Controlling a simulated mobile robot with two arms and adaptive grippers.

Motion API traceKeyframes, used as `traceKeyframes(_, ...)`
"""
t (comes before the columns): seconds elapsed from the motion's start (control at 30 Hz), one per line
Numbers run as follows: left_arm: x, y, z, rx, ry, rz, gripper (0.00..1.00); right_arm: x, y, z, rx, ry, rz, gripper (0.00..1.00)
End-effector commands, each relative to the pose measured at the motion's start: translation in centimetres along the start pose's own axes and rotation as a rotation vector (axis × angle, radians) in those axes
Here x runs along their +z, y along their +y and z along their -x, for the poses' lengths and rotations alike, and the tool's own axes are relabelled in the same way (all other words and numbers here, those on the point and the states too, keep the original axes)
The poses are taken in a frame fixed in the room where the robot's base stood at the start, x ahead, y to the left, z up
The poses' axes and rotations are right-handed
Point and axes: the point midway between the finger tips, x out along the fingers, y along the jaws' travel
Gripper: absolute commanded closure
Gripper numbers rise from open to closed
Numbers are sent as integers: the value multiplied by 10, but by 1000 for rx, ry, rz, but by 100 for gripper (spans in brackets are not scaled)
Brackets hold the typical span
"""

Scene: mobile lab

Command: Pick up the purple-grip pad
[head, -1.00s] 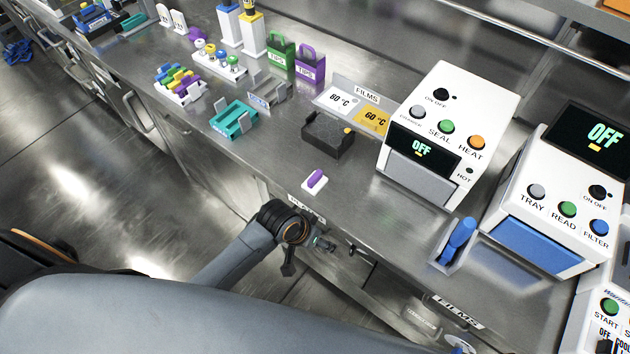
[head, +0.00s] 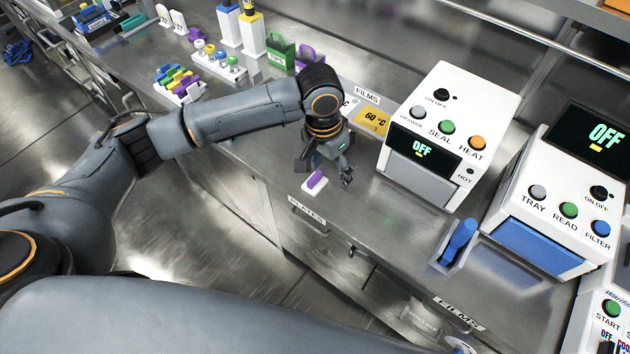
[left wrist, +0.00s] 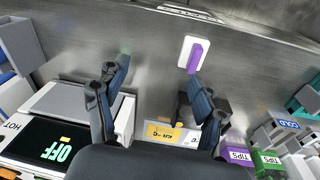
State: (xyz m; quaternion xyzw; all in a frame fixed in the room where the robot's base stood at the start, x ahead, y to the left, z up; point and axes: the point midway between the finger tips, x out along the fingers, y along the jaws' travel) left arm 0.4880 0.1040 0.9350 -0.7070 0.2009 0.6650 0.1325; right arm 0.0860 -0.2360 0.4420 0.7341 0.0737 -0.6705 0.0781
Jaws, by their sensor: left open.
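The purple-grip pad (head: 314,184) is a small white block with a purple bar on top. It lies on the steel bench near the front edge, left of the white sealer. My left gripper (head: 326,174) is open and empty, above the bench right by the pad; the head view does not show the exact gap. In the left wrist view the pad (left wrist: 195,54) shows beyond the right finger's tip, outside the space between the open fingers (left wrist: 159,76). My right gripper is not in view.
The white sealer (head: 447,130) stands right of my left gripper. A blue-handled tool (head: 458,241) lies at the right. Bare bench surrounds the pad.

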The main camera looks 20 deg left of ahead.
Motion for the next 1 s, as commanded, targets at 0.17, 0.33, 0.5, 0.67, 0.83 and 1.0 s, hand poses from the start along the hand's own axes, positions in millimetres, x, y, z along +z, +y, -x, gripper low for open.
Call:
traceKeyframes(0.17,-4,-42,34,-72,-60,100,31,0,0,0,0,0,0,100)
traceKeyframes(0.33,-2,-53,38,-86,-80,135,31,0,0,0,0,0,0,100)
traceKeyframes(0.5,1,-55,10,-86,-83,135,31,0,0,5,0,0,0,100)
traceKeyframes(0.67,2,-57,-21,-85,-80,134,31,-1,0,8,0,0,0,100)
traceKeyframes(0.83,3,-58,-40,-85,-78,133,31,-1,0,9,0,0,0,100)
traceKeyframes(1.0,1,-58,-51,-85,-78,132,31,-2,0,14,0,0,0,100)
